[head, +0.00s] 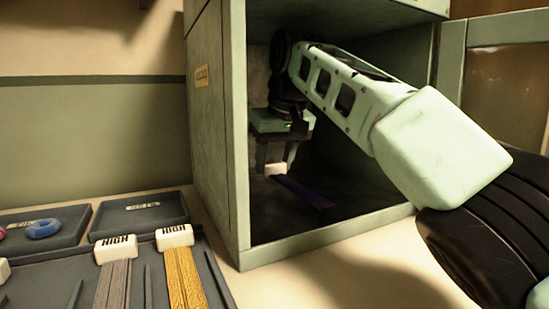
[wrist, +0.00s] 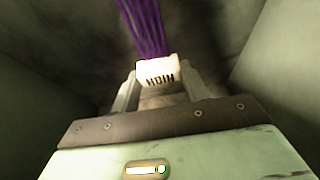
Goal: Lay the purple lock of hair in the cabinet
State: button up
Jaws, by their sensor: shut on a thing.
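The open cabinet (head: 240,120) is a green box with a dark interior, and my arm reaches inside it. My gripper (head: 276,166) is low inside the cabinet, shut on the white end cap of the purple lock of hair (head: 303,191). The purple strands extend to the right and forward, at or close to the cabinet floor (head: 350,217); I cannot tell whether they touch it. In the wrist view, the lettered white cap sits between the fingers of my gripper (wrist: 158,80), and the purple strands (wrist: 146,28) run away from it.
A grey lock (head: 113,283) and a golden lock (head: 184,278), both with white caps, lie in a dark tray left of the cabinet. The cabinet's side walls are close around my arm.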

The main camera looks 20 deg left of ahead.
jog(key=shift+f, duration=0.1)
jog(key=shift+f+b, duration=0.35)
jog(key=shift+b, duration=0.15)
jog(key=shift+f, duration=0.2)
jog(key=o, duration=1.1)
jog(key=shift+r, duration=0.15)
